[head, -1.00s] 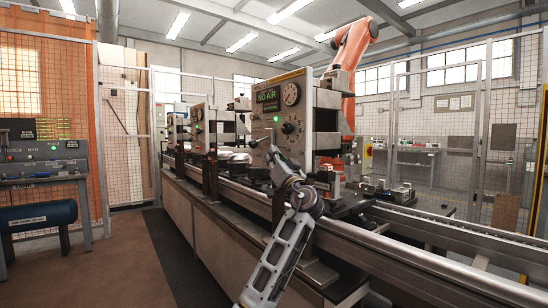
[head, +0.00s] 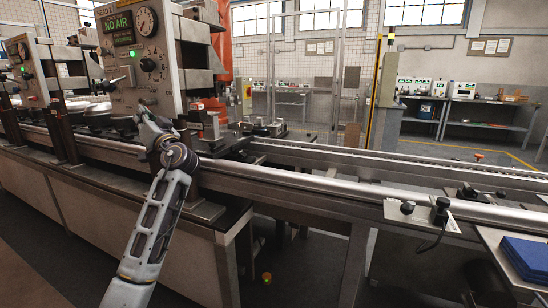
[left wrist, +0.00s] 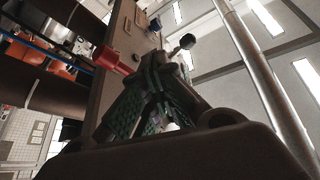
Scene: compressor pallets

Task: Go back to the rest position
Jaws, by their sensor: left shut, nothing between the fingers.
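My left gripper (head: 147,116) is at the left in the head view, its arm rising from the bottom edge. It is in front of the lower part of a grey test panel (head: 118,72); I cannot tell whether it touches it. The panel has a green "NO AIR" display (head: 117,27), a round gauge (head: 146,21) and a black knob (head: 148,64). In the left wrist view the gripper's fingers (left wrist: 152,100) are close together and empty, beside a panel face with a red part (left wrist: 108,60). My right gripper is not in view.
A conveyor rail (head: 300,186) runs along the bench to the right. A blue bin (head: 528,256) sits at the lower right. Fence panels (head: 300,70) and workbenches (head: 485,120) are at the back.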

